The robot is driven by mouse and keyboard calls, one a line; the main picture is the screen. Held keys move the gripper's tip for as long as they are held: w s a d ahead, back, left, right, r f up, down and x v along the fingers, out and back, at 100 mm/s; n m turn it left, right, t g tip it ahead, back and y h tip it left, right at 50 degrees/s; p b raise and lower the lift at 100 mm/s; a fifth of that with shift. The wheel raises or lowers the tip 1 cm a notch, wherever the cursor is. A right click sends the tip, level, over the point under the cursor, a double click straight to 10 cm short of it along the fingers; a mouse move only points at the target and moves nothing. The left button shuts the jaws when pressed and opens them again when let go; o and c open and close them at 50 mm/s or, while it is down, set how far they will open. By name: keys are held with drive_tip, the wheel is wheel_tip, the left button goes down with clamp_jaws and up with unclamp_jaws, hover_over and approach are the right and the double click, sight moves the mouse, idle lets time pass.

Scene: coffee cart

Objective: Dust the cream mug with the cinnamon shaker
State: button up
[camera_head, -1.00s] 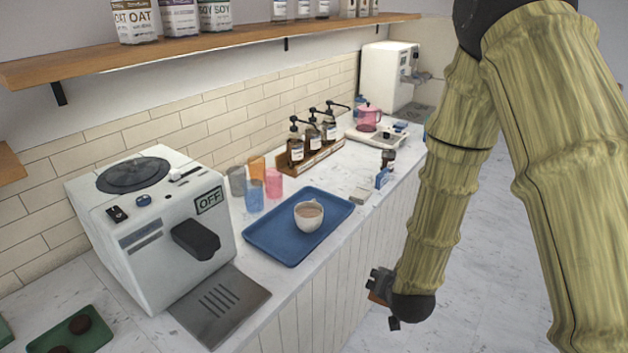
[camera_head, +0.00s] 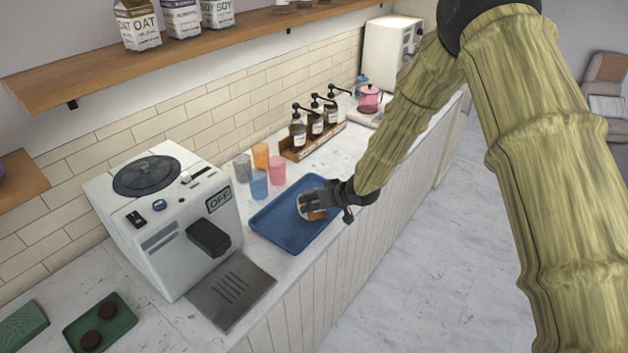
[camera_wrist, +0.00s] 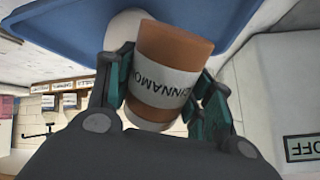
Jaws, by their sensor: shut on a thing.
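My gripper (camera_head: 325,197) is over the right part of the blue tray (camera_head: 276,236), at the mug's place. It is shut on the cinnamon shaker (camera_wrist: 172,75), a brown cylinder with a white label reading CINNAMON, held between the two fingers. In the head view a brown bit of the shaker (camera_head: 316,214) shows below the fingers. The cream mug (camera_head: 301,206) is mostly hidden behind the gripper and shaker; a pale rounded edge of it (camera_wrist: 124,29) shows beside the shaker in the wrist view. I cannot tell the shaker's exact tilt or its height above the mug.
A white coffee machine (camera_head: 165,225) marked OFF stands left of the tray. Several coloured cups (camera_head: 260,170) stand behind the tray, and pump bottles in a wooden rack (camera_head: 299,150) stand beyond. A wooden shelf (camera_head: 190,55) runs along the wall above.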

drive_tip(key=shift+n+g+y, duration=0.4)
drive_tip(key=shift+n, duration=0.3)
drive_tip(key=shift+w+a+r+p, duration=0.1)
drive_tip(key=shift+w+r+p, duration=0.45)
drive_tip(key=shift+w, duration=0.4)
drive_tip(key=shift+w+a+r+p, duration=0.1)
drive_tip(key=shift+w+r+p, duration=0.4)
drive_tip(key=shift+w, duration=0.45)
drive_tip(key=shift+s+r, duration=0.1)
